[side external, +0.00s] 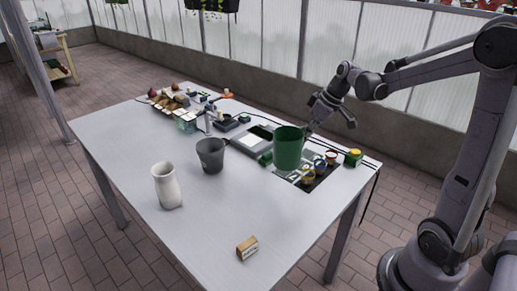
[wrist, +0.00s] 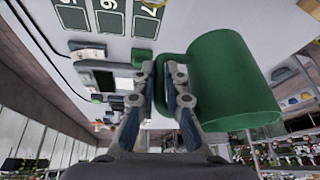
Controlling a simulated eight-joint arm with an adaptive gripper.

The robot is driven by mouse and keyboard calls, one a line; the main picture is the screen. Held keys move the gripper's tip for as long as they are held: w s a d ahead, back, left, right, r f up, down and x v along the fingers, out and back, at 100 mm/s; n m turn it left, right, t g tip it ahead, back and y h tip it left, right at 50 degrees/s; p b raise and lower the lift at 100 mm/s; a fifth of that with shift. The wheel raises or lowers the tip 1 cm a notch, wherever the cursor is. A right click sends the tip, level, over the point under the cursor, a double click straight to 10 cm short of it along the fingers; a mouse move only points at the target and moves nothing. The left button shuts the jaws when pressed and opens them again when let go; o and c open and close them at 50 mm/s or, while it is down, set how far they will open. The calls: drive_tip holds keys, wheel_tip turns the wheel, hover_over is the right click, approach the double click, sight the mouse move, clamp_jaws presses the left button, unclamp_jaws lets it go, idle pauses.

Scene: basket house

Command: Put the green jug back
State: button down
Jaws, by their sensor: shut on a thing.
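The green jug (side external: 289,148) is near the right back part of the table, by a dark mat with small coloured pots. My gripper (side external: 310,128) reaches in from behind it on the right. In the wrist view the jug (wrist: 235,80) fills the right side, its handle between the two fingers of my gripper (wrist: 162,72). The fingers are shut on the handle. The jug looks upright in the side view; whether its base touches anything is hard to tell.
A grey pot (side external: 210,155) and a white vase (side external: 167,186) stand left of the jug. A small labelled block (side external: 247,248) lies near the front edge. Small pots (side external: 319,164) crowd the right end; devices and cables line the back. The front middle of the table (side external: 215,215) is clear.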

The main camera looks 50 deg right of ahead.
drive_tip(key=shift+w+a+f, duration=0.6)
drive_tip(key=shift+a+f, duration=1)
drive_tip(key=shift+f, duration=0.45)
drive_tip(key=shift+w+a+f, duration=0.55)
drive_tip(key=shift+a+f, duration=1)
drive_tip(key=shift+f, duration=0.5)
drive_tip(key=shift+w+a+f, duration=0.6)
drive_tip(key=shift+a+f, duration=1)
drive_tip(key=shift+f, duration=0.45)
drive_tip(key=c, duration=1.4)
unclamp_jaws()
drive_tip(key=shift+f, duration=0.1)
